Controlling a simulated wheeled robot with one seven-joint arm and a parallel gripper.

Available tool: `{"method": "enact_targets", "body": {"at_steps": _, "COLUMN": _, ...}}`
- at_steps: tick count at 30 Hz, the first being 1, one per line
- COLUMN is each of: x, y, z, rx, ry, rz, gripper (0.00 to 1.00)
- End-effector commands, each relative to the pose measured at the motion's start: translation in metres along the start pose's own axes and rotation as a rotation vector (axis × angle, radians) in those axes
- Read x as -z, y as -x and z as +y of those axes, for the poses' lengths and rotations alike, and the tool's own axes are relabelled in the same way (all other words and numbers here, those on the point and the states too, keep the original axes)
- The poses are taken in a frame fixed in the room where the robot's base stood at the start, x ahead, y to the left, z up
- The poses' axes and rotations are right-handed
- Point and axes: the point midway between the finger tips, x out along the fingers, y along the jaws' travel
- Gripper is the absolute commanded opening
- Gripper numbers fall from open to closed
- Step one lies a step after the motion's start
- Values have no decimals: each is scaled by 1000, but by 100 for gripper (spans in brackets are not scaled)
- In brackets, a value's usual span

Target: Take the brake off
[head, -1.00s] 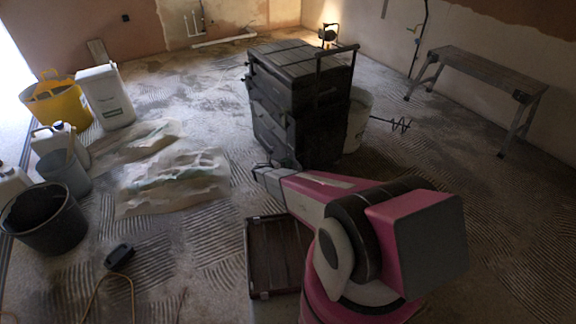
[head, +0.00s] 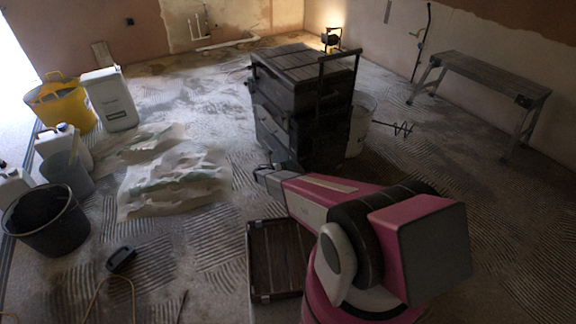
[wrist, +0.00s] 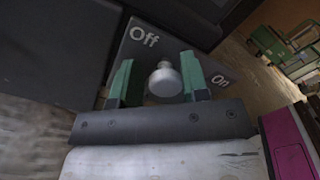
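The brake shows in the wrist view as a pale round-ended knob (wrist: 165,80) on a dark plate (wrist: 150,62). The plate reads "Off" at upper left and "On" at lower right. My gripper (wrist: 157,80) is open, with its green fingers on either side of the knob. The right finger looks closer to the knob than the left; I cannot tell whether it touches. In the head view, my gripper (head: 264,174) is low beside the black stacked tool chest (head: 300,110), which has a tall handle. The knob is not visible there.
An open shallow case (head: 278,262) lies near my arm. Crumpled sheeting (head: 175,180), a black bucket (head: 45,220) and a yellow tub (head: 62,104) are at left. A pale bucket (head: 360,125) with a mixer paddle stands behind the chest. A bench (head: 485,80) is at right.

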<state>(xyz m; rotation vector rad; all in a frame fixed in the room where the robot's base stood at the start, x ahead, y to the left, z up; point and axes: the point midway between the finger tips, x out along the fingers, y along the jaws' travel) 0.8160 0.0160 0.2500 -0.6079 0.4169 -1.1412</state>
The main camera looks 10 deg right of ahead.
Motion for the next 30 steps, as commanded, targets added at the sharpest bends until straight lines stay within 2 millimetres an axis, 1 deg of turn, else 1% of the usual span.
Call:
{"method": "enact_targets", "body": {"at_steps": 1, "x": 1, "y": -1, "z": 4, "rx": -4, "ry": 1, "rz": 1, "gripper": 56}}
{"method": "enact_targets", "body": {"at_steps": 9, "x": 0, "y": 0, "z": 2, "rx": -1, "ry": -2, "rz": -2, "gripper": 57}}
{"method": "enact_targets", "body": {"at_steps": 13, "x": -1, "y": 7, "z": 1, "rx": 0, "ry": -3, "rz": -3, "gripper": 57}}
{"method": "enact_targets", "body": {"at_steps": 17, "x": -1, "y": 26, "z": 1, "rx": -2, "ry": -3, "rz": -4, "gripper": 57}}
{"method": "enact_targets", "body": {"at_steps": 24, "x": 0, "y": 71, "z": 2, "rx": -3, "ry": -2, "rz": -3, "gripper": 57}}
{"method": "enact_targets", "body": {"at_steps": 30, "x": 0, "y": 98, "z": 3, "rx": -3, "ry": -2, "rz": -2, "gripper": 57}}
